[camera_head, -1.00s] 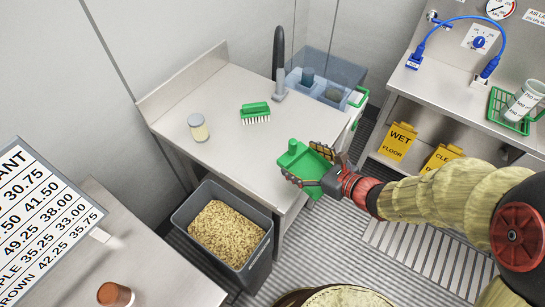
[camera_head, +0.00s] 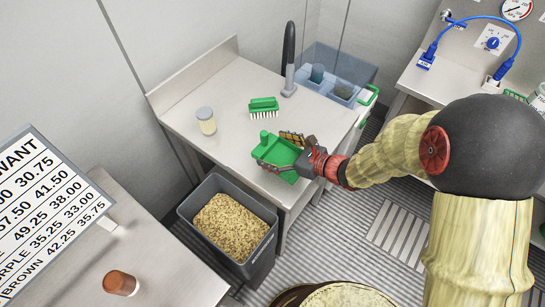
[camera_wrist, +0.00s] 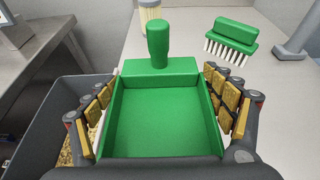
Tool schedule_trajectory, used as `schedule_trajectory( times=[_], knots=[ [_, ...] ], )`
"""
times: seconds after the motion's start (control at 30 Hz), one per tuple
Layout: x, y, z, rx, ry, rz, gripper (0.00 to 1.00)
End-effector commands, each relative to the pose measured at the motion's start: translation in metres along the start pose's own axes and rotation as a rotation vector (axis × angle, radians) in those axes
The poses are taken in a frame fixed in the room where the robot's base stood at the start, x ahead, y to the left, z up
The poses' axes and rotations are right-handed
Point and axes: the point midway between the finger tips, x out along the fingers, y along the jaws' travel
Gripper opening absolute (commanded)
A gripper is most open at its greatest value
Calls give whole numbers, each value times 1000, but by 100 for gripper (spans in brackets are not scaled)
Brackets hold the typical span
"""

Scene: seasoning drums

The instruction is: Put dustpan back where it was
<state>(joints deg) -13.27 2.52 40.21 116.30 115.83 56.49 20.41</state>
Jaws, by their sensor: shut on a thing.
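The green dustpan (camera_head: 277,151) is held by my gripper (camera_head: 292,150) over the front part of the steel table (camera_head: 228,135). In the wrist view the dustpan (camera_wrist: 160,125) lies between the two fingers, its upright handle at the far end, and its pan looks empty. My gripper (camera_wrist: 165,110) is shut on its sides. I cannot tell whether the dustpan touches the table. A green brush (camera_head: 263,107) with white bristles stands behind it on the table; it also shows in the wrist view (camera_wrist: 231,38).
A jar (camera_head: 206,121) stands left of the dustpan. A grey bin of granules (camera_head: 229,223) is below the table's front edge. The tabletop between jar and brush is clear.

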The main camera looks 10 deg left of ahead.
Motion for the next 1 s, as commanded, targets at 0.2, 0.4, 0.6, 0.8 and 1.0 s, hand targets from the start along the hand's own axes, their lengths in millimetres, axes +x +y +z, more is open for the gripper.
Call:
schedule_trajectory(
  times=[0.2,0.4,0.6,0.8,1.0],
  knots=[
    [19,-10,-13,-1,-1,0,55],
    [30,-14,-25,0,0,0,55],
    [38,-14,-47,-1,0,-2,55],
    [38,-14,-45,-2,-1,-2,55],
    [39,-14,-48,-1,0,-1,84]
  ],
)
